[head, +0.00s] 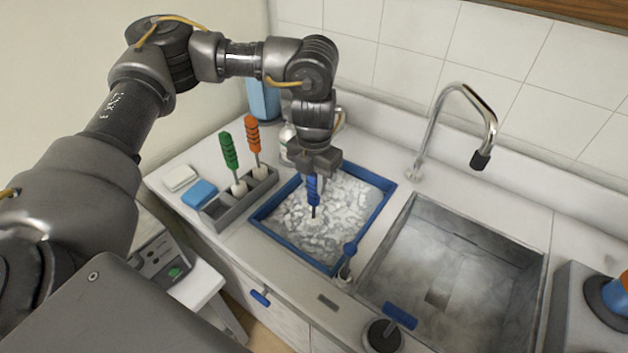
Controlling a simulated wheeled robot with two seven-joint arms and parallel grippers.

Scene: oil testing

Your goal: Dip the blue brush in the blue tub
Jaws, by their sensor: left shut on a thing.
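My left gripper (315,174) is shut on the blue brush (313,190) and points down over the blue tub (374,214). The brush hangs roughly upright, its blue handle below the fingers and a thin dark shaft under it. The tub is a shallow rectangle with a blue rim, filled with whitish foamy liquid (285,221). The shaft's lower end shows against the foam near the tub's middle. I cannot tell how far the end is in the liquid, and no bristles show. My right gripper is not in view.
A grey holder (213,212) left of the tub carries a green brush (229,152) and an orange brush (253,134). A blue sponge (199,193) lies beside it. The sink (440,222) and faucet (459,88) are right.

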